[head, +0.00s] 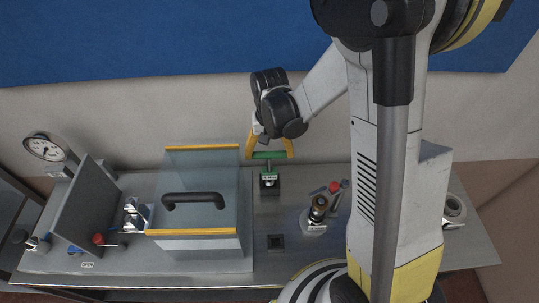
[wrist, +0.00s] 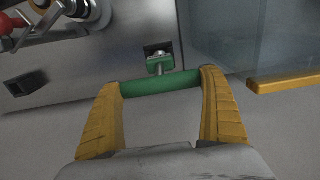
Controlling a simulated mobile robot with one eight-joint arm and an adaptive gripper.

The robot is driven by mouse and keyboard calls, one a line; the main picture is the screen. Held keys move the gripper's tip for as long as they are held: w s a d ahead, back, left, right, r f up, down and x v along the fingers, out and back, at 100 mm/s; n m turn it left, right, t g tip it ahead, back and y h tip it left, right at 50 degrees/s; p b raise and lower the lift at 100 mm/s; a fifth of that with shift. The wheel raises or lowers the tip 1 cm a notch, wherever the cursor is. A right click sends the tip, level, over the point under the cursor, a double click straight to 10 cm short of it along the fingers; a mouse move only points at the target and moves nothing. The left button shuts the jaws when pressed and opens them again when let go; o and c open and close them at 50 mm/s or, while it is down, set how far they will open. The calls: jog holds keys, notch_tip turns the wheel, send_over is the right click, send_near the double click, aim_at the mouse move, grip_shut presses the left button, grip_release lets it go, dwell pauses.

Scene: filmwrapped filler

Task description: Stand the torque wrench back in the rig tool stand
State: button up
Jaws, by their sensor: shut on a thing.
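The torque wrench has a green bar handle (head: 268,155), which also shows in the wrist view (wrist: 160,86). My gripper (head: 270,151) is shut on this handle, with its yellow fingers at both ends, seen close in the wrist view (wrist: 160,100). A short metal shank and a smaller green piece (wrist: 160,65) lie beyond the bar. A dark labelled block (head: 270,186), which looks like the tool stand, is just below the handle in the head view. In the wrist view the green piece overlaps a dark square (wrist: 153,48). I cannot tell whether the wrench's lower end is inside it.
A clear box with a black handle (head: 194,200) and yellow edges stands close left of the wrench. A fixture with a red knob (head: 335,187) is to the right. A dark square socket (head: 276,242) lies on the bench in front. The wall is close behind.

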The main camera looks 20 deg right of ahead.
jog(key=shift+f, duration=0.25)
jog(key=shift+s, duration=0.1)
jog(key=shift+f, duration=0.2)
jog(key=o, duration=1.1)
jog(key=shift+r, duration=0.15)
